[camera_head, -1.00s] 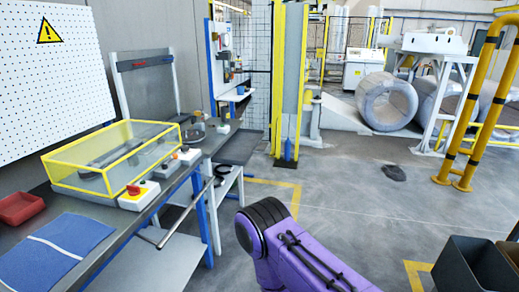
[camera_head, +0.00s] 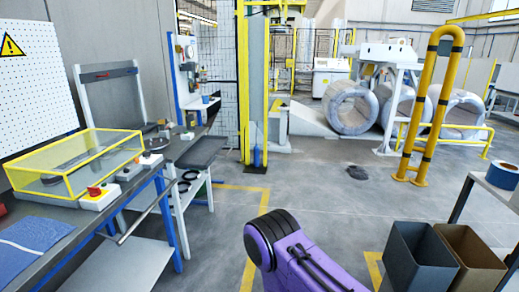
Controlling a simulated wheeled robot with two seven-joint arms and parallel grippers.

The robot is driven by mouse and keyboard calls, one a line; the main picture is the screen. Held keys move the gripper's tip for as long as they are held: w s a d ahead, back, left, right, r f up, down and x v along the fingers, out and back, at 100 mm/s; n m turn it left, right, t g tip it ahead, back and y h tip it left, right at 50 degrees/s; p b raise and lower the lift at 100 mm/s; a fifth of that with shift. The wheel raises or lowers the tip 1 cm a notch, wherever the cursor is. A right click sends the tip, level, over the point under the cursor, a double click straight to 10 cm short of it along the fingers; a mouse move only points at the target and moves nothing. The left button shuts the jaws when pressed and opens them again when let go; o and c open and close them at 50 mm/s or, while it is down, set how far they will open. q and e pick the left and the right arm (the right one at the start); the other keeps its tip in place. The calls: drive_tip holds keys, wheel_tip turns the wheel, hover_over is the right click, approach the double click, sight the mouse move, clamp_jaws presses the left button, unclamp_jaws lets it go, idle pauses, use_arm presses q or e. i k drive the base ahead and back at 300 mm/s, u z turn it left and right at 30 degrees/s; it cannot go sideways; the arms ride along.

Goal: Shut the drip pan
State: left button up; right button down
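I cannot clearly pick out the drip pan. A flat dark grey tray-like panel (camera_head: 203,152) juts out from the side of the far bench at the left, below its top. It may be the drip pan, but I cannot tell. Neither of my grippers shows in the head view. Only a purple and black link of one of my arms shows at the bottom middle, well apart from the benches.
A yellow barrier (camera_head: 425,110) and large wrapped coils (camera_head: 350,108) stand at the back. Two bins (camera_head: 420,258) stand right. The middle floor is open.

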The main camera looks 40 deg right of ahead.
sight(200, 155)
drive_tip(key=z, duration=0.9)
drive_tip(key=i, duration=0.95)
drive_tip(key=z, duration=1)
drive_tip(key=i, duration=1.3)
drive_tip(key=u, duration=0.45)
drive_tip(key=i, duration=1.05)
drive_tip(key=u, duration=0.7)
